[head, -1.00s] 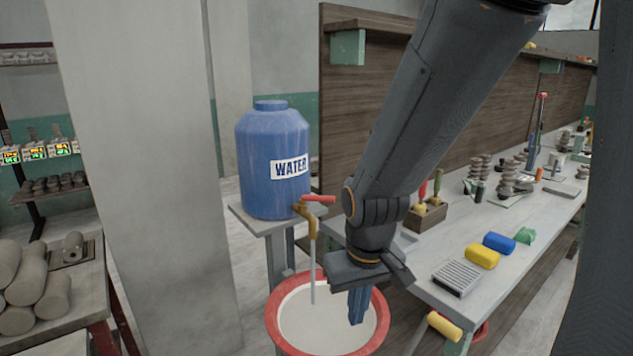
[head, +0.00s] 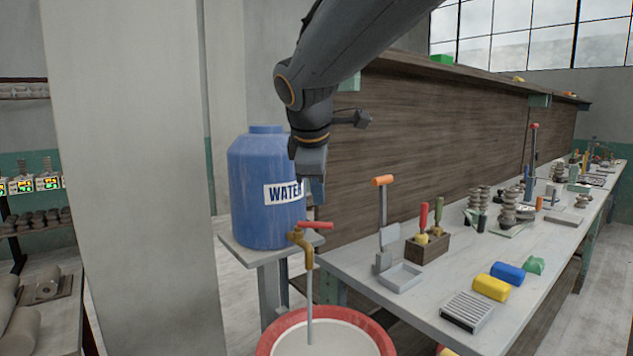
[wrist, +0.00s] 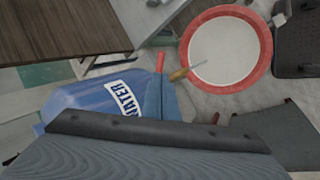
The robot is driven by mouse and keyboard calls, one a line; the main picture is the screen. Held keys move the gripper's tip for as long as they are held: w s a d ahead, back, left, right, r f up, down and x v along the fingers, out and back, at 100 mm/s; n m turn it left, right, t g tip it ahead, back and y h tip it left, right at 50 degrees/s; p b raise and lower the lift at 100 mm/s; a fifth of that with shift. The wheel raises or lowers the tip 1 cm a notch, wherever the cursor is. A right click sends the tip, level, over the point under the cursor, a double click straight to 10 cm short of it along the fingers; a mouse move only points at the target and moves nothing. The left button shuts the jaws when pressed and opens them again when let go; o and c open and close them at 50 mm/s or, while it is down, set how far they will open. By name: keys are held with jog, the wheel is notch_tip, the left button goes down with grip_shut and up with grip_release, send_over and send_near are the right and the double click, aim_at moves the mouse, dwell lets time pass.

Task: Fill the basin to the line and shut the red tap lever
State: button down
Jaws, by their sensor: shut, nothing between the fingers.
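The red tap lever (head: 316,225) sits on top of the brass tap (head: 303,243), pointing right. A pale stream (head: 310,310) runs from the spout into the red-rimmed basin (head: 266,338). The basin is cut off below in the head view; its whole round rim shows in the wrist view (wrist: 267,52). Its inside looks pale, and I cannot make out the line or water level. The tap is fixed to the blue water barrel (head: 255,205). My gripper (head: 316,200) is shut and empty, pointing down just above the lever, in front of the barrel's right side.
The barrel stands on a small grey stand (head: 233,242). To the right, a long workbench (head: 400,325) holds an orange-handled press (head: 383,205), a wooden tool block (head: 428,248), and yellow (head: 491,287) and blue (head: 508,272) blocks. A pale pillar (head: 135,180) stands left.

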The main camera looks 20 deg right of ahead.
aim_at(321, 223)
jog(key=p+x, duration=0.1)
jog(key=x, duration=0.7)
jog(key=shift+f, duration=0.1)
jog(key=shift+p, duration=0.45)
